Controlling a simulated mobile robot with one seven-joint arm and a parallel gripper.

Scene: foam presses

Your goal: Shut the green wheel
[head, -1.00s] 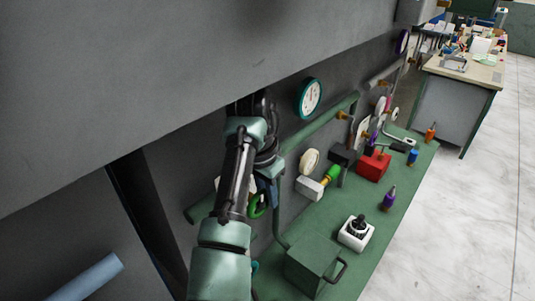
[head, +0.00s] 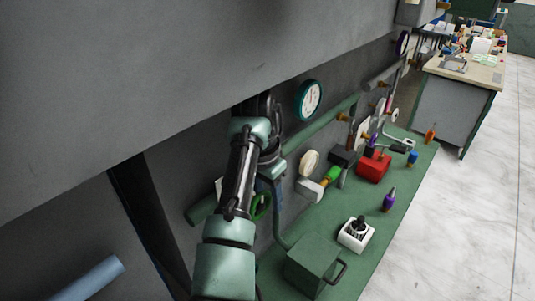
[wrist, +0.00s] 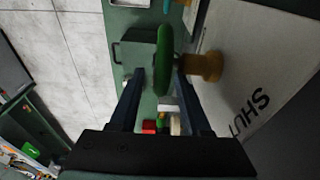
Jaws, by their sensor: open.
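The green wheel (head: 262,206) is mounted by the grey wall and partly hidden behind my arm in the head view. In the wrist view the green wheel (wrist: 164,50) shows nearly edge-on, with a brass stem (wrist: 204,66) on its right side. My gripper (wrist: 160,76) is open, with one dark blue finger on each side of the wheel's near rim. I cannot tell whether a finger touches it. A white plate (wrist: 255,75) with the word SHUT lies to the right of the stem.
A green box with a handle (head: 312,264) and a white block with a black knob (head: 356,233) stand on the green bench (head: 335,210). A teal-rimmed gauge (head: 310,100) and green pipe (head: 325,123) are on the wall above. The floor (head: 470,220) at right is clear.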

